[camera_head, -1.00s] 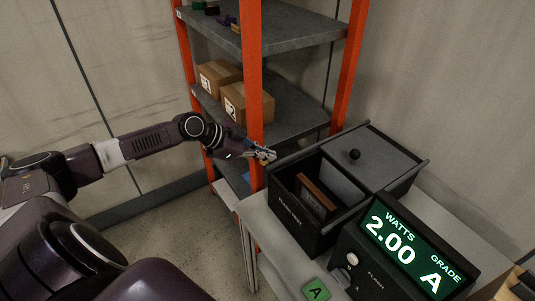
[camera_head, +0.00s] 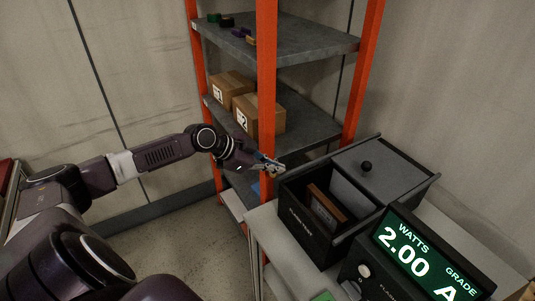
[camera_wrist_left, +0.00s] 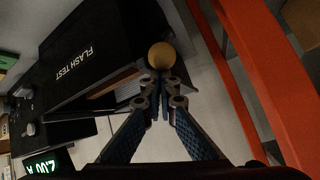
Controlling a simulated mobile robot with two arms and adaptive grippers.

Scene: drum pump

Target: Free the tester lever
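The tester is a black box lettered FLASH TEST (camera_head: 305,232) on a light bench. Its front compartment is open, with a brown-edged block (camera_head: 328,207) inside. It also shows in the left wrist view (camera_wrist_left: 95,50). A tan round knob (camera_wrist_left: 161,55) sits beside the box, just beyond my left fingertips; it may be the lever's end. My left gripper (camera_head: 274,168) is at the box's left corner by the orange post. In the wrist view its fingers (camera_wrist_left: 162,92) are drawn together; I cannot tell whether they touch the knob. My right gripper is not in view.
A display unit (camera_head: 415,262) reading 2.00 watts stands in front of the tester. A grey lid (camera_head: 390,172) with a black knob covers the box's rear. An orange rack post (camera_head: 266,100) stands close behind my left gripper. Cartons (camera_head: 258,113) sit on the rack.

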